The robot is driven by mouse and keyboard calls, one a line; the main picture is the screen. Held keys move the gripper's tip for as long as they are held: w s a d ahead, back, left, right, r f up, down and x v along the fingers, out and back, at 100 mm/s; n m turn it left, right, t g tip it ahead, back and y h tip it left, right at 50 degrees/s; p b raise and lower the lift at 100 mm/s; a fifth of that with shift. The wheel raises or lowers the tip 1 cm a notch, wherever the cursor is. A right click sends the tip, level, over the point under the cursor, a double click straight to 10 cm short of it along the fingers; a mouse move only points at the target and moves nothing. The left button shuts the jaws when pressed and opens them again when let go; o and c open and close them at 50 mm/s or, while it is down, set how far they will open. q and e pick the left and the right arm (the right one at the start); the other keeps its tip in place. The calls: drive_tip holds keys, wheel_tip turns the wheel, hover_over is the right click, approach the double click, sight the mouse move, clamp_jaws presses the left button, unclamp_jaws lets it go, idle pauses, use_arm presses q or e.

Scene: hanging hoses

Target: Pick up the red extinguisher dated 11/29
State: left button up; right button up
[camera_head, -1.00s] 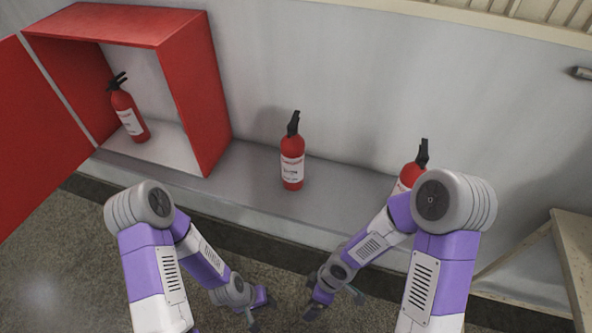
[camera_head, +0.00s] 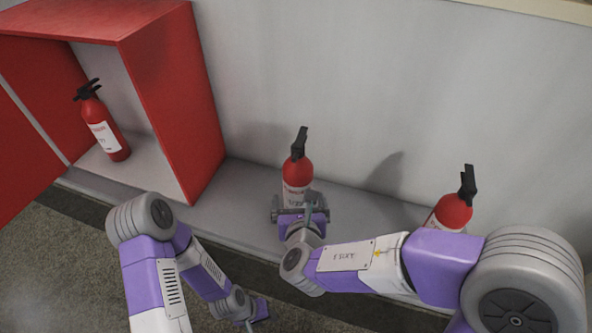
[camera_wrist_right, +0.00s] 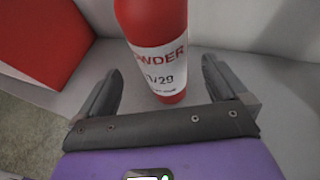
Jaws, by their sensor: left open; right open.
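The middle red extinguisher (camera_head: 297,172) stands upright on the grey ledge. In the right wrist view its white label (camera_wrist_right: 160,66) reads "...WDER" and "11/29", the first digit partly unclear. My right gripper (camera_head: 300,207) is just in front of it. In the right wrist view the open fingers (camera_wrist_right: 160,88) point toward the extinguisher's lower body, one on each side, with gaps showing. My left gripper (camera_head: 252,318) is low at the bottom of the head view, away from the extinguishers; its fingers are barely visible there.
Another extinguisher (camera_head: 104,125) stands inside the open red cabinet (camera_head: 172,100) at left. A third extinguisher (camera_head: 452,212) stands at right, partly hidden by my right arm. The grey ledge (camera_head: 237,190) is clear between cabinet and middle extinguisher. A pale wall stands behind.

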sight(298, 195)
drive_tip(key=shift+x, duration=1)
drive_tip(key=shift+w+f+b, duration=0.25)
drive_tip(key=shift+w+b, duration=0.3)
drive_tip(key=shift+w, duration=0.1)
drive_tip(key=x, duration=0.1)
drive_tip(key=b+x, duration=0.1)
drive_tip(key=x, duration=0.1)
drive_tip(key=shift+w+f, duration=0.2)
drive_tip(key=shift+f, duration=0.15)
drive_tip(key=shift+w, duration=0.4)
use_arm(q)
wheel_tip(298, 195, down, 2)
drive_tip(key=shift+w, duration=0.15)
use_arm(e)
clamp_jaws()
drive_tip(key=shift+r, duration=0.15)
